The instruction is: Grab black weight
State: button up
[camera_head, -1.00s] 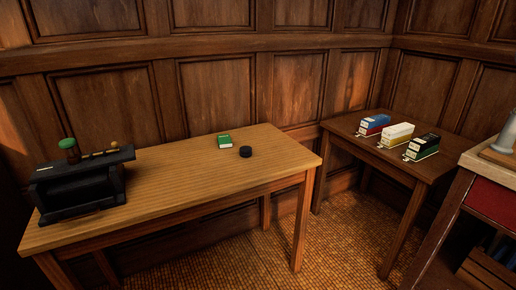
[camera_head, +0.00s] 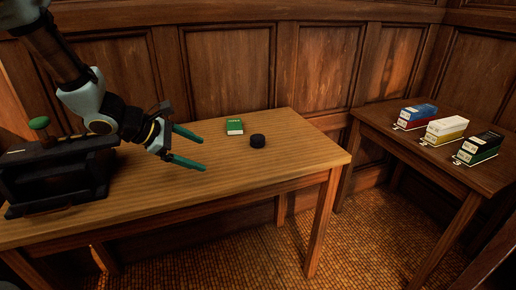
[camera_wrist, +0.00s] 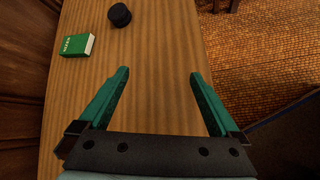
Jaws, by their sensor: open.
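The black weight (camera_head: 257,141) is a small dark round disc on the wooden table (camera_head: 225,180), right of its middle in the head view. In the wrist view the weight (camera_wrist: 119,15) is near the top edge, beyond my fingertips and left of the gap between them. My gripper (camera_head: 203,152) has green fingers, spread open and empty. It is above the table, left of the weight and apart from it. In the wrist view both fingers of my gripper (camera_wrist: 160,72) show with bare tabletop between them.
A green box (camera_head: 234,127) stands just left of the weight; it also shows in the wrist view (camera_wrist: 77,45). A black device with a green knob (camera_head: 55,175) stands at the table's left end. A side table (camera_head: 400,149) at right holds blue, white and black boxes.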

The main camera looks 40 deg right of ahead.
aim_at(254, 138)
jog(key=d+f+n+h, duration=0.1)
jog(key=d+n, duration=0.1)
jog(key=d, duration=0.2)
jog(key=w+d+f+n+t+h+b, duration=0.1)
jog(key=d+n, duration=0.2)
jog(key=d, duration=0.2)
jog(key=w+d+f+n+t+h+b, duration=0.1)
jog(key=d+n, duration=0.2)
jog(key=d, duration=0.2)
jog(key=shift+d+h, duration=0.15)
jog(key=shift+h, duration=0.25)
jog(key=x, duration=0.4)
jog(key=shift+d, duration=0.25)
jog(key=p+x, duration=0.1)
jog(key=x, duration=0.3)
jog(key=shift+d+p, duration=0.35)
jog(key=shift+p, duration=0.05)
jog(key=shift+d+f, duration=0.3)
jog(key=shift+d, duration=0.2)
jog(key=shift+c, duration=0.4)
grip_shut()
